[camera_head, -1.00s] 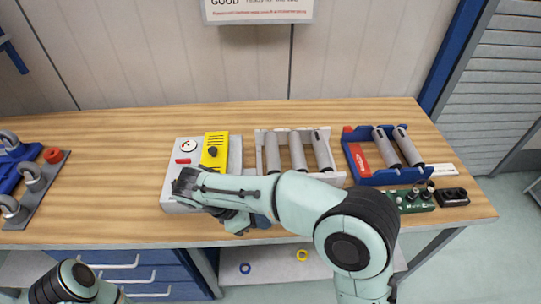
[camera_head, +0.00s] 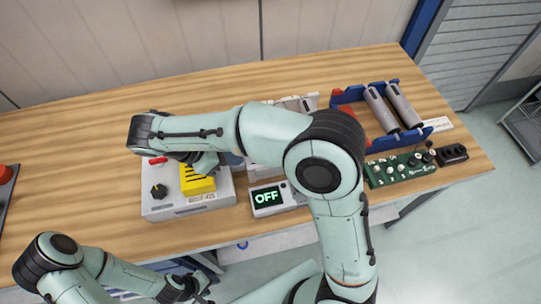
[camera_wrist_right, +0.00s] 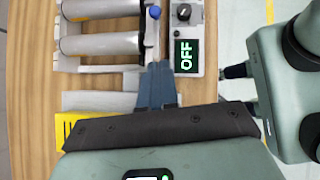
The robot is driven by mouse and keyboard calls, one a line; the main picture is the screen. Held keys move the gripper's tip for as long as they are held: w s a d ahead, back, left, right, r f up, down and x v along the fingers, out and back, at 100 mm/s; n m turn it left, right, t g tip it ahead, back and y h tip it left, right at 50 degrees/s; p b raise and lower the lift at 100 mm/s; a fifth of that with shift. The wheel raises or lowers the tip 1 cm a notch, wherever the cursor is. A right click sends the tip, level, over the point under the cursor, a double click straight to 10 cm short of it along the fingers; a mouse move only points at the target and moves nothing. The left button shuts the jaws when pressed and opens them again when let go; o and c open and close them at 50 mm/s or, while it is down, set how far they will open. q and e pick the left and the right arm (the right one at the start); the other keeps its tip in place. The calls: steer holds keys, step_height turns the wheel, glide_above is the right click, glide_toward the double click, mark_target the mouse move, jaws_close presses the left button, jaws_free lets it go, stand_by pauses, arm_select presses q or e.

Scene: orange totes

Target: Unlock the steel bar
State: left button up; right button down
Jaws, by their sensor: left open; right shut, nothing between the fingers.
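In the wrist view, a narrow grey steel bar (camera_wrist_right: 151,42) runs along the side of the white rack, with a blue knob (camera_wrist_right: 153,12) at its far end. My right gripper (camera_wrist_right: 157,72) is shut and empty, its fingertips at the near end of the bar; I cannot tell whether they touch. In the head view the right gripper (camera_head: 232,159) is partly hidden by my right arm, which also covers much of the rack. A small box with a display reading OFF (camera_head: 268,197) stands beside the rack. My left gripper (camera_head: 190,289) is open, low in front of the table.
The white rack (camera_wrist_right: 84,70) holds grey cylinders (camera_wrist_right: 100,45). A grey box with a yellow block and black knob (camera_head: 190,206) stands at left. A blue-red rack (camera_head: 439,126) with cylinders, a green circuit board (camera_head: 400,170) and a black block (camera_head: 452,154) are at right. The table's left is mostly clear.

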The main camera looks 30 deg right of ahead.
arm_select(q)
steer(key=shift+s+f+b, duration=0.7)
steer(key=shift+s+f, duration=0.15)
steer(key=shift+f, duration=0.15)
arm_select(e)
steer(key=d+r+x, duration=0.1)
steer(key=d+x, duration=0.1)
steer(key=x, duration=1.1)
steer(key=shift+r, duration=0.3)
steer(key=d, duration=0.2)
steer(key=s+d, duration=0.1)
steer(key=d, duration=0.1)
steer(key=shift+a, duration=0.1)
